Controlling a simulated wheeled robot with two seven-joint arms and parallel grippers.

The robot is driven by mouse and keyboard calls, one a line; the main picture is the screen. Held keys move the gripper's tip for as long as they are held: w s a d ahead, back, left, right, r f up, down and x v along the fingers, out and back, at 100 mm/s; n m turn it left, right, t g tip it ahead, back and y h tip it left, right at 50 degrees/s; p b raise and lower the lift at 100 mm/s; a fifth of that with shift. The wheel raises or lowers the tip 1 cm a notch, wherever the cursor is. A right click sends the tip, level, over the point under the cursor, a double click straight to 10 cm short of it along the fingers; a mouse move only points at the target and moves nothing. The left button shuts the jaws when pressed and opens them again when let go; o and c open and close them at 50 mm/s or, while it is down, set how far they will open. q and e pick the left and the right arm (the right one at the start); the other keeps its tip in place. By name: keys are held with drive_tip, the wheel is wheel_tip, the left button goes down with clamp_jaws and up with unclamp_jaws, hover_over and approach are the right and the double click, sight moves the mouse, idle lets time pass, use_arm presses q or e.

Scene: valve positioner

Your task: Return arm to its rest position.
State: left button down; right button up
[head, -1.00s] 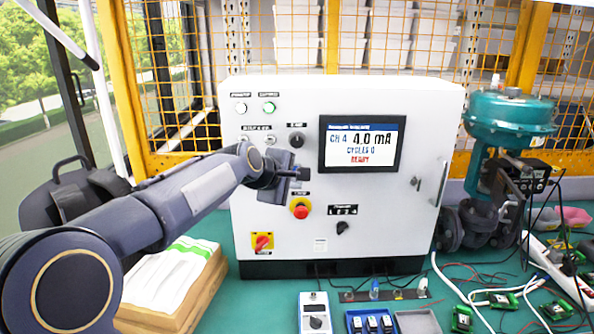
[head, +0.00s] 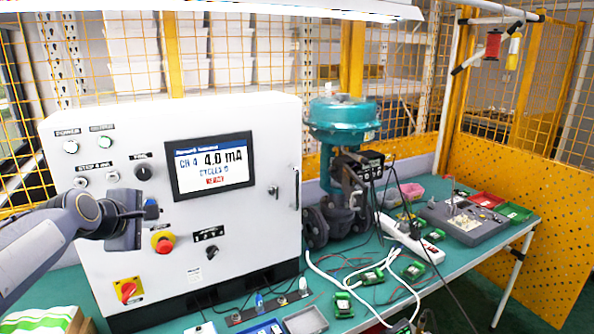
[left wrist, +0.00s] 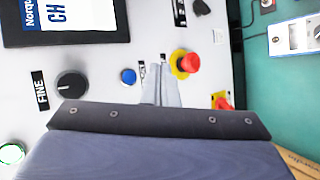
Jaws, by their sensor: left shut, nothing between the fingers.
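My left arm comes in from the left in the head view. Its gripper (head: 150,209) is in front of the white control cabinet (head: 255,240), near the red emergency button (head: 163,242) and below the black FINE knob (head: 143,173). In the left wrist view the gripper's grey fingers (left wrist: 162,92) are together with nothing between them. They point at the panel between a blue button (left wrist: 128,76) and the red button (left wrist: 188,62). I cannot tell whether they touch the panel. The cabinet screen (head: 209,166) reads CH 4, 4.0 mA. My right gripper is not in view.
A teal valve actuator (head: 342,118) stands right of the cabinet. Cables, small green boards (head: 343,304) and a white power strip (head: 412,240) lie on the green table (head: 455,262). A grey fixture (head: 465,220) stands at the right end. Yellow mesh fencing is behind.

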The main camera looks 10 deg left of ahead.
use_arm(q)
drive_tip(key=s+d+f+m+g+h, duration=0.2)
drive_tip(key=s+d+f+m+g, duration=0.1)
drive_tip(key=s+d+f+m, duration=0.5)
drive_tip(key=s+d+f+m+g+h, duration=0.2)
drive_tip(key=s+d+f+m+h, duration=0.1)
drive_tip(key=s+d+f+m, duration=0.6)
drive_tip(key=s+d+m, duration=0.1)
drive_tip(key=s+d, duration=0.3)
drive_tip(key=s, duration=0.4)
drive_tip(key=shift+s+d+f+m+g, duration=0.2)
drive_tip(key=shift+s+d+m+g, duration=0.1)
drive_tip(key=shift+d+m+g, duration=0.1)
drive_tip(key=c, duration=2.2)
unclamp_jaws()
